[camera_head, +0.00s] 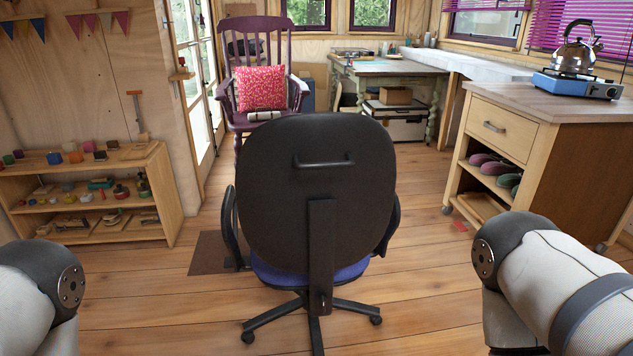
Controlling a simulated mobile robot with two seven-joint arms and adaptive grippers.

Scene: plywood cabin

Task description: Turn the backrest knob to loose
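A black office chair (318,190) stands close in front of me with the back of its backrest facing me. A black handle is on the upper backrest, and a flat black upright bar (321,250) runs down its lower middle. A small dark knob-like part (321,302) shows low on the bar; its setting cannot be told. A bit of the blue seat (278,274) shows below the backrest. My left arm is at the lower left edge and my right arm at the lower right, both apart from the chair. Neither gripper's fingers show.
A low wooden shelf (150,195) with small toys stands at the left. A wooden cabinet (545,130) with a kettle and stove stands at the right. A purple chair with a pink cushion (261,88) is behind the office chair.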

